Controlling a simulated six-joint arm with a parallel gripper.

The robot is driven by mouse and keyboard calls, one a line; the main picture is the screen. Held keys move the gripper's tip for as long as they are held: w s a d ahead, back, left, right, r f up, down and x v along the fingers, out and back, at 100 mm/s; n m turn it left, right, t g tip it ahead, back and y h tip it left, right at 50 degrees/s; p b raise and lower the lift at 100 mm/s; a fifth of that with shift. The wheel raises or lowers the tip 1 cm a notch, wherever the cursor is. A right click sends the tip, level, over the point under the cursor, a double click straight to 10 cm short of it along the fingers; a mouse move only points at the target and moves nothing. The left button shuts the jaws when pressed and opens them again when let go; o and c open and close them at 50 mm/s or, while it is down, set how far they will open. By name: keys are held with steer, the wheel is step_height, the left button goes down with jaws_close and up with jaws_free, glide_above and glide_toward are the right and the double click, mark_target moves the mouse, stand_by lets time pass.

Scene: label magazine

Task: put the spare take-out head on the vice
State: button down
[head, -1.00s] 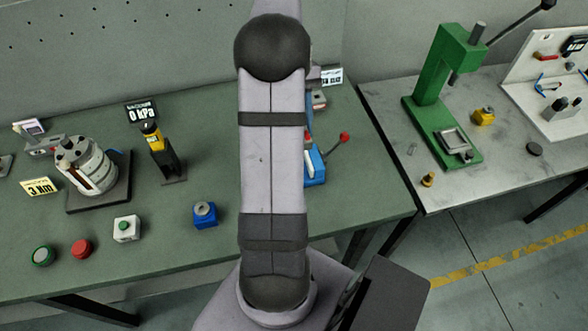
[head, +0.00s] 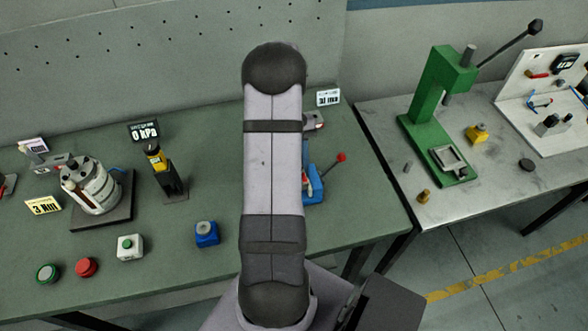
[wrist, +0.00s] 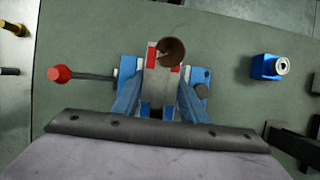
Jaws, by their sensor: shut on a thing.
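The blue vice (head: 313,187) stands on the green bench, partly hidden behind my arm in the head view. Its lever ends in a red knob (wrist: 59,73). In the wrist view the vice body (wrist: 203,77) lies beneath my gripper (wrist: 161,95). The two blue fingers close on a grey block with red sides, which looks like the spare take-out head (wrist: 160,85). A brown round part (wrist: 173,50) shows at its far end. The head overlaps the vice in this view; I cannot tell whether they touch. My gripper is hidden in the head view.
A blue box with a round top (head: 207,233) stands left of the vice. A white button box (head: 130,247), a round machine (head: 92,187) and a yellow-black device (head: 158,160) stand further left. A green press (head: 440,115) stands on the right bench.

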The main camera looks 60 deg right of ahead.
steer(key=shift+f, duration=0.75)
steer(key=shift+f, duration=0.15)
steer(key=c, duration=1.1)
jaws_free()
steer(key=b+v, duration=0.4)
steer(key=v, duration=0.8)
